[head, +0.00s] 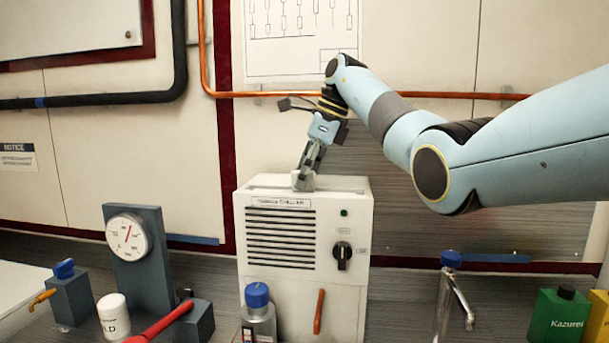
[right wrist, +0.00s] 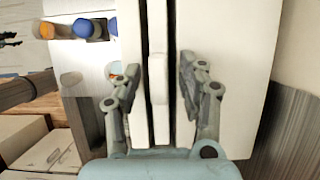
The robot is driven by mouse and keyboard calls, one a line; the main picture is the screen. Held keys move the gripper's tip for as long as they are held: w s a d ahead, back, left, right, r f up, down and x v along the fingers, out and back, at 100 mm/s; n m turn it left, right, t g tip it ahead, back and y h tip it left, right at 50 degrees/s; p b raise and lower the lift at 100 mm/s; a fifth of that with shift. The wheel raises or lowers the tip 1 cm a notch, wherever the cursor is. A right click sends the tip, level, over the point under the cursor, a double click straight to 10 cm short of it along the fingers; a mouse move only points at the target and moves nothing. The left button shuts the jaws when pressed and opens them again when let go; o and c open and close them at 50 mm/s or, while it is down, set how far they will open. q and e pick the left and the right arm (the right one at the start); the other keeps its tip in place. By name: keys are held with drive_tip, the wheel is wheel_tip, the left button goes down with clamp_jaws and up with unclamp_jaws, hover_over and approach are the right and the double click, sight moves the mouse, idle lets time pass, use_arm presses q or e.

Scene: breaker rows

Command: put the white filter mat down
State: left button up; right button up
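The white chiller box (head: 345,205) stands on the counter in the head view, with a vent grille and a black knob on its front. My right gripper (head: 307,168) points down at its top, near a small pale block (head: 303,183). In the right wrist view a narrow white strip (right wrist: 158,78), probably the filter mat's upper edge, runs along a dark slot in the box top. My right gripper's fingers (right wrist: 160,80) are spread on either side of the strip, with visible gaps. The rest of the mat is hidden. My left gripper is out of view.
A blue-capped bottle (head: 258,315) and an orange handle (head: 319,312) are at the box front. A gauge stand (head: 150,270) and white jar (head: 113,316) stand left. A tap (head: 452,290) and green container (head: 560,315) stand right.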

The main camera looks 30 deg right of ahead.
drive_tip(key=shift+r, duration=0.25)
drive_tip(key=p+v, duration=0.4)
drive_tip(key=v, duration=0.8)
drive_tip(key=shift+w+f, duration=0.1)
drive_tip(key=shift+f, duration=0.05)
